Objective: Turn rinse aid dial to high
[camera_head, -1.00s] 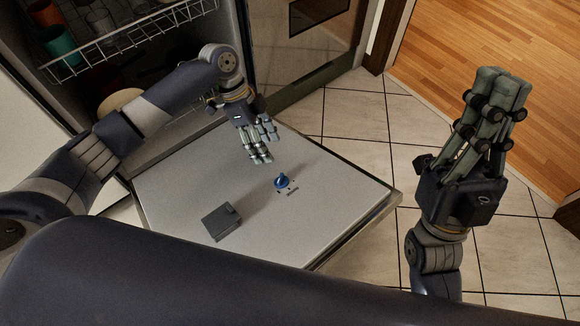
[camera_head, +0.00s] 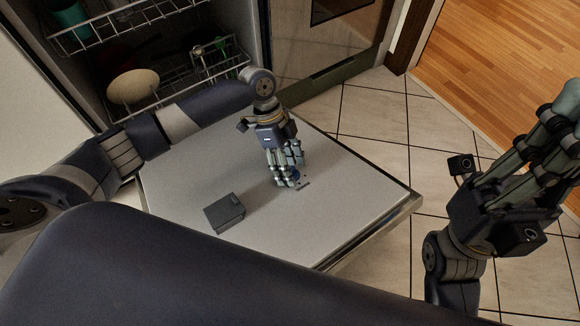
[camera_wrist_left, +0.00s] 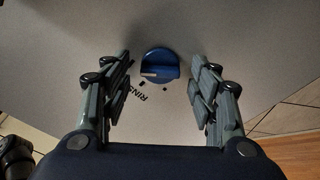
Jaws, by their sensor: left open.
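The blue rinse aid dial (camera_wrist_left: 160,64) sits on the inner face of the lowered dishwasher door (camera_head: 340,215). In the left wrist view it lies between and just beyond my left gripper's open fingers (camera_wrist_left: 164,90), with grey door showing on both sides of it. Part of the printed label (camera_wrist_left: 143,98) shows below it. In the head view my left gripper (camera_head: 284,180) is over the dial and mostly hides it; a bit of blue shows at the fingertips. My right gripper (camera_head: 548,135) is raised at the right, away from the door and partly cut off by the frame.
A dark grey box (camera_head: 224,212) is on the door, left of my left gripper. The dishwasher racks (camera_head: 195,75) with dishes are behind. An oven-like cabinet front (camera_head: 330,45) stands beyond the door. Tiled floor (camera_head: 385,125) lies to the right.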

